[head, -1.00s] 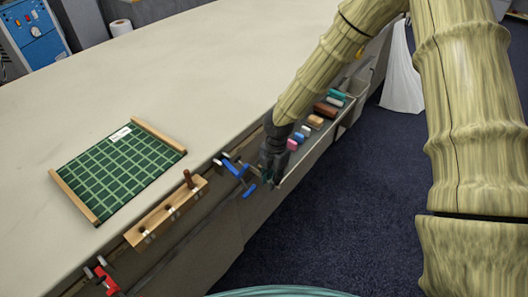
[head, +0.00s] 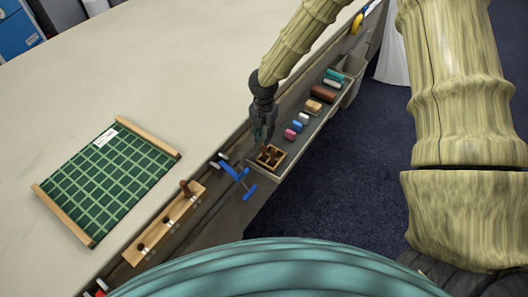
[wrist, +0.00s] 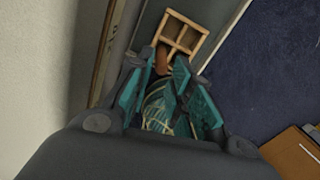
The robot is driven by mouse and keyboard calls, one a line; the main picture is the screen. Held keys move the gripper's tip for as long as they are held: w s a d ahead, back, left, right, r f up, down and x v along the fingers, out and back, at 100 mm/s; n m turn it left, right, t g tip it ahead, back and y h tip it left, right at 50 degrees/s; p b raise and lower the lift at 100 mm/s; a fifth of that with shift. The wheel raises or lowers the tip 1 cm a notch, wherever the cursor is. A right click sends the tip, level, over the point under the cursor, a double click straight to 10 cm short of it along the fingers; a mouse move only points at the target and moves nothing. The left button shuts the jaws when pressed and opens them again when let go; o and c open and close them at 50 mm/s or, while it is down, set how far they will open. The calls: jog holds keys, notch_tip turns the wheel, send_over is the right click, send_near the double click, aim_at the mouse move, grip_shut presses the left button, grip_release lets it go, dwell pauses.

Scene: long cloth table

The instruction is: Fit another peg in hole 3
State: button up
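My gripper (head: 262,137) hangs just above and behind the peg box (head: 270,158), at the table's front edge. In the wrist view its teal fingers (wrist: 165,66) are closed around a brown peg (wrist: 162,60), whose far end overlaps one corner of the box (wrist: 197,36). The box has several compartments; what lies in them is hard to make out. The wooden hole block (head: 153,240) lies along the table edge to the left. One brown peg (head: 185,187) stands upright at its far end, and two dark holes show nearer. The hole numbers cannot be read.
A blue clamp (head: 236,173) sits on the edge between block and box. A green gridded mat (head: 110,170) lies left of the block. Several coloured blocks, including a pink one (head: 290,134), line the tray beyond the box. The tabletop behind is clear.

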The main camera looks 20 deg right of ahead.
aim_at(264, 154)
jog(key=shift+f, duration=0.25)
jog(key=shift+s+f+p, duration=0.25)
jog(key=shift+f+p, duration=0.1)
jog(key=shift+f, duration=0.2)
jog(key=shift+s+f+p, duration=0.1)
jog(key=shift+f+p, duration=0.5)
jog(key=shift+f, duration=1.5)
grip_shut()
